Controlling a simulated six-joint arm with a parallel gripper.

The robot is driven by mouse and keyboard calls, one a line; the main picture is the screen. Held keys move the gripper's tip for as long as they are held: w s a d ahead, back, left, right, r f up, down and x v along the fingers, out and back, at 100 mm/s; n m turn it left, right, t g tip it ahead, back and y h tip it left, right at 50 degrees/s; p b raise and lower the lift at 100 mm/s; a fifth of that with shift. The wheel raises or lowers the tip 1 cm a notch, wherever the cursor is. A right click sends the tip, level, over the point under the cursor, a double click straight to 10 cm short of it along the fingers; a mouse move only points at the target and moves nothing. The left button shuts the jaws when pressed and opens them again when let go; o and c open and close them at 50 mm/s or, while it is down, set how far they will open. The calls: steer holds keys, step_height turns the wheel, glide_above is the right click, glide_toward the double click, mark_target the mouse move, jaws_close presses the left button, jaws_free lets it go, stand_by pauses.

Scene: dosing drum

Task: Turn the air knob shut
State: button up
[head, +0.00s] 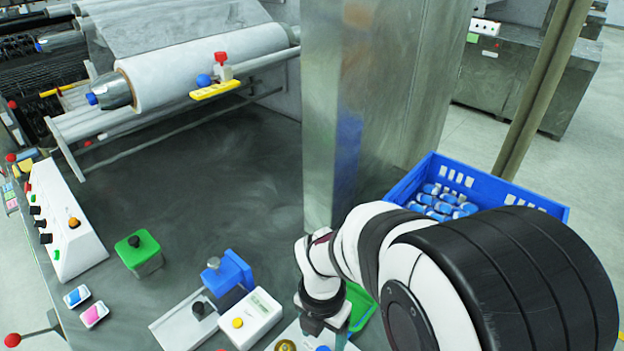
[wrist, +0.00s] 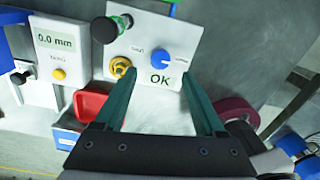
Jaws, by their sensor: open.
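In the wrist view a white panel (wrist: 180,40) carries a round blue knob (wrist: 163,57) with a white pointer mark, a brass knob (wrist: 120,67) to its left, and the word OK below. The small labels are too blurred to read, so I cannot tell for certain which knob is the air knob. My gripper (wrist: 160,88) is open and empty, with its two green fingers apart over the lower part of the panel, the blue knob beyond their tips. In the head view the brass knob (head: 285,345) and blue knob (head: 322,348) show at the bottom edge, beside my gripper.
A black knob with a green part (wrist: 106,28) sits at the panel's upper left. A white gauge reading 0.0 mm (wrist: 62,45) stands left of it, above a red bin (wrist: 90,105).

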mark_target(323, 350)
step_height(323, 350, down, 6)
steer(key=shift+s+d+f, duration=0.1)
steer(key=shift+f, duration=0.1)
jaws_close()
stand_by(0.4)
